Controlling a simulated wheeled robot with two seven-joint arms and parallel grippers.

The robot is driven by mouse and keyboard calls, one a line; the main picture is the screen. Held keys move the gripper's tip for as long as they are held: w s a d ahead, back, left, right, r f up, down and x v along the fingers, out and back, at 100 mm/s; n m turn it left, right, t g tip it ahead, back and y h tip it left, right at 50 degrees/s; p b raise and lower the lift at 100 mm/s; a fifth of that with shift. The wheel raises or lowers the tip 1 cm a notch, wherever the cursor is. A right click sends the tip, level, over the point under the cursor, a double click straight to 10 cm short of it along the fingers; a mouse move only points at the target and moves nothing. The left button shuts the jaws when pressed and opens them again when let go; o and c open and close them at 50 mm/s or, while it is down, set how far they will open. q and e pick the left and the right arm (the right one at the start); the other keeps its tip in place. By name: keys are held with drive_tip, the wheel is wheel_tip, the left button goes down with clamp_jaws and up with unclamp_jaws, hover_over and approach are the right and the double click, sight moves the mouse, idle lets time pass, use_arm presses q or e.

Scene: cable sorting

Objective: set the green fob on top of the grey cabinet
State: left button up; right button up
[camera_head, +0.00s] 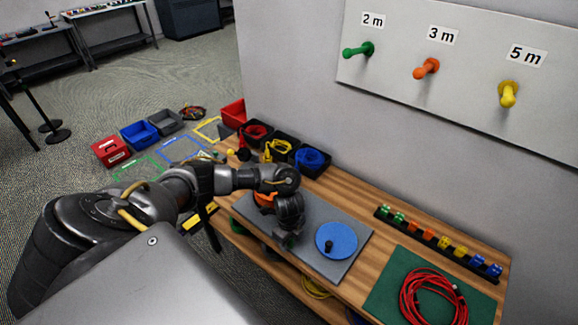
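My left arm reaches in from the left over the wooden bench, and its gripper (288,238) points down at the grey board (345,268). A small greenish patch shows at its fingertips, but it is too small to tell whether it is the green fob or whether it is held. Two small green pieces (392,214) sit at the left end of a black rack on the bench; I cannot tell whether either is a fob. A dark grey cabinet (190,18) stands on the floor far off at the top. My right gripper is out of view.
A blue disc (336,238) with a black knob lies on the board. A red cable coil (432,298) rests on a green mat at the right. Black bins (312,160) of cable line the wall. Bins and taped outlines lie on the floor; carpet beyond is open.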

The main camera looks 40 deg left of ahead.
use_arm(q)
clamp_jaws()
drive_tip(key=shift+r, duration=0.55)
wheel_tip(320, 180, up, 3)
drive_tip(key=shift+f+p, duration=0.1)
drive_tip(key=shift+p, duration=0.2)
drive_tip(key=s+d+r+p, duration=0.5)
drive_tip(key=s+d+r, duration=0.35)
drive_tip(key=s, duration=0.25)
drive_tip(key=w+d+f+n+b, duration=0.3)
drive_tip(key=w+n+b, duration=0.4)
drive_tip(key=n+b, duration=0.5)
drive_tip(key=shift+w+f, duration=0.2)
drive_tip(key=shift+f, duration=0.3)
